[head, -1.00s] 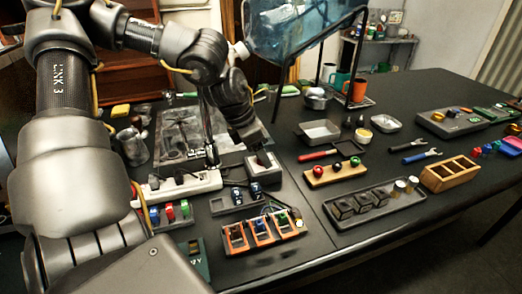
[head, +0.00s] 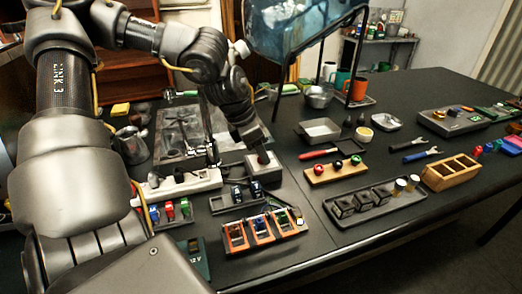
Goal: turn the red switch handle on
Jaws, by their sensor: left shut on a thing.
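The red switch handle (head: 263,157) shows as a small dark red piece on top of a grey box (head: 264,168) near the middle of the table. My left gripper (head: 258,147) points down at the box from above and is shut on the handle. Its fingers hide most of the handle, so its exact angle cannot be told. My right gripper is not in view.
A white power strip (head: 180,184) lies left of the box. A dark tray with blue pieces (head: 238,200) and an orange-framed rack (head: 263,231) stand in front. A wooden block with coloured knobs (head: 335,171) is to the right.

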